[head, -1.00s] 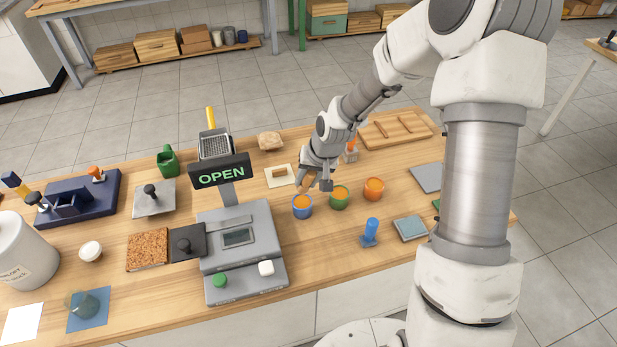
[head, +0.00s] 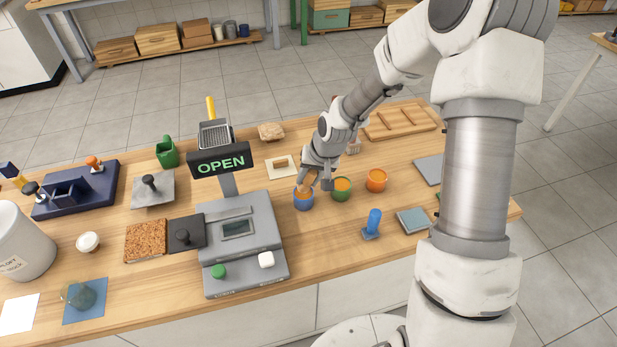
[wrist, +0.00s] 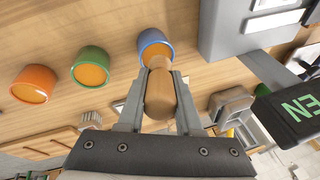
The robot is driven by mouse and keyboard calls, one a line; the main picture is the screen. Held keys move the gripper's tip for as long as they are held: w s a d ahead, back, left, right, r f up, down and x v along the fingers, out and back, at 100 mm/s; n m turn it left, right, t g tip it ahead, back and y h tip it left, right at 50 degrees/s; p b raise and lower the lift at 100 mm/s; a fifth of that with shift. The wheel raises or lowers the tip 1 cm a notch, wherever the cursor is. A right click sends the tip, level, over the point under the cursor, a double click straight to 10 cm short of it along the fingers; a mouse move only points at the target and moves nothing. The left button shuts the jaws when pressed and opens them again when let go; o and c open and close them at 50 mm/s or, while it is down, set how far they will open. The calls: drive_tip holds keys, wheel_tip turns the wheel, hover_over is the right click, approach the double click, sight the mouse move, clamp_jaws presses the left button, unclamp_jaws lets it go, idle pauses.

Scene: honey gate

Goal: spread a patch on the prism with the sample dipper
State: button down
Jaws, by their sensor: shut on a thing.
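My gripper (head: 314,181) is shut on the sample dipper, whose tan wooden handle (wrist: 160,92) stands between the two fingers in the wrist view. The dipper points down at the blue-rimmed pot (head: 304,203) of orange honey, also in the wrist view (wrist: 153,40). The dipper's lower end is hidden, so I cannot tell whether it touches the honey. A grey instrument (head: 243,258) with a small display and a lit OPEN sign (head: 221,163) stands left of the gripper. I cannot make out the prism for certain.
A green pot (head: 341,190) and an orange pot (head: 376,180) stand right of the blue one. A blue-handled stamp (head: 373,222) is nearer the front. A white card (head: 281,174) with a wooden piece lies behind the blue pot. Bench between instrument and stamp is clear.

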drive_tip(key=shift+f+b, duration=0.65)
drive_tip(key=shift+f, duration=0.05)
idle(1.5)
drive_tip(key=shift+r+p, duration=2.6)
drive_tip(key=shift+r, duration=1)
drive_tip(key=s+d+r+n, duration=0.1)
drive_tip(key=s+d, duration=0.5)
drive_tip(key=d, duration=0.3)
